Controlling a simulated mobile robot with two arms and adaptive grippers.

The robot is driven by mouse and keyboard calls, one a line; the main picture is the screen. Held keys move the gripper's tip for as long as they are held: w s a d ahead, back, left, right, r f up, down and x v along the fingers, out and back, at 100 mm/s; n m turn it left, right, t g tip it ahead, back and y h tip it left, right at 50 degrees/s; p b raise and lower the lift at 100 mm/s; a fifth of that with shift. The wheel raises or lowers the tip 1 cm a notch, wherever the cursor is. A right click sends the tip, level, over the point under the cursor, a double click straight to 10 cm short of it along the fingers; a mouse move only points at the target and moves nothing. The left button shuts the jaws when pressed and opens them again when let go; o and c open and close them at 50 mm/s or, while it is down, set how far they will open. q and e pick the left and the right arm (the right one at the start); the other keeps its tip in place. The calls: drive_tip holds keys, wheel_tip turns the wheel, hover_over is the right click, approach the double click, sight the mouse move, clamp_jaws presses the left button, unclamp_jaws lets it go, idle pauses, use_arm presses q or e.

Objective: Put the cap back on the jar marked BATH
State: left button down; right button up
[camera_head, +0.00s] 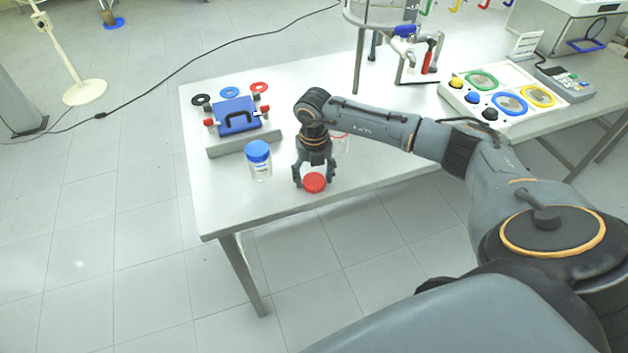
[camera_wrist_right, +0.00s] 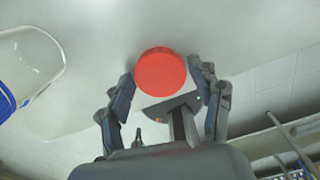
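A red cap (camera_head: 315,183) lies on the white table near its front edge. My right gripper (camera_head: 314,179) points down over it, with one finger on each side. In the right wrist view the red cap (camera_wrist_right: 160,72) shows between the open, spread fingers (camera_wrist_right: 166,84), with a gap visible on the left side. A clear jar (camera_head: 341,143) stands behind the gripper, mostly hidden by it; its mark cannot be read. A clear jar with a blue cap (camera_head: 259,161) and a white label stands to the left. My left gripper is out of view.
A grey block (camera_head: 245,142) with a blue handled device (camera_head: 236,116) stands at the left, with black, blue and red rings behind it. A glass reactor stand (camera_head: 359,62) and a panel with coloured rings (camera_head: 504,96) stand farther back. The front table strip is mostly clear.

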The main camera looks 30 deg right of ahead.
drive_tip(key=shift+c, duration=1.1)
drive_tip(key=shift+r, duration=0.15)
drive_tip(key=shift+r+b, duration=0.25)
drive_tip(key=shift+b, duration=0.05)
wheel_tip(320, 180, up, 2)
drive_tip(key=shift+w+r+b, duration=0.1)
drive_tip(key=shift+b, duration=0.65)
drive_tip(key=s+a+r+b, duration=0.1)
drive_tip(key=s+a+r, duration=0.1)
drive_tip(key=s+r, duration=0.3)
drive_tip(key=s+a+r+b, duration=0.2)
drive_tip(key=s+r, duration=0.3)
drive_tip(key=s, duration=0.3)
drive_tip(key=shift+a, duration=0.85)
